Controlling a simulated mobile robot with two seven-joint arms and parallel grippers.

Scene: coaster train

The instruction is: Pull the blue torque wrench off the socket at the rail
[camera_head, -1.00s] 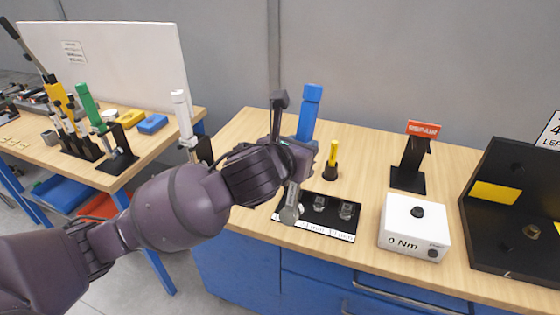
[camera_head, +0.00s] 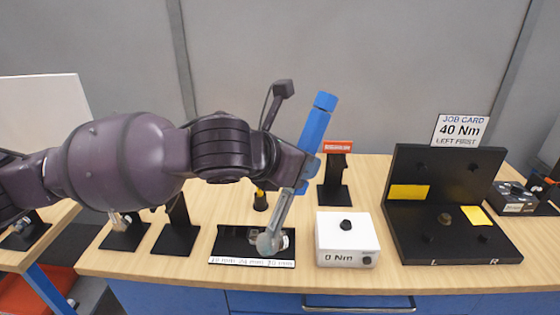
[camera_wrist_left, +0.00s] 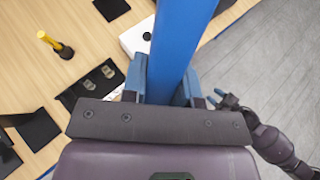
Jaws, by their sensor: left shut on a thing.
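The blue torque wrench (camera_head: 314,130) is in my left gripper (camera_head: 304,172), which is shut on its blue handle; the handle also fills the middle of the left wrist view (camera_wrist_left: 176,40). The wrench leans, its top to the right, its grey shaft running down to a round metal head (camera_head: 268,242). The head overlaps the black socket rail (camera_head: 228,240) in the head view; whether it touches is unclear. Two sockets show on the rail in the wrist view (camera_wrist_left: 97,79). The wrench's lower end is hidden there. My right gripper (camera_wrist_left: 226,100) shows small at the right of the wrist view.
A white box reading 0 Nm (camera_head: 345,238) stands just right of the rail. A black fixture (camera_head: 440,180) with yellow patches is further right, below a 40 Nm job card (camera_head: 460,130). A yellow-handled tool (camera_head: 260,200) and a red-topped black stand (camera_head: 334,180) are behind.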

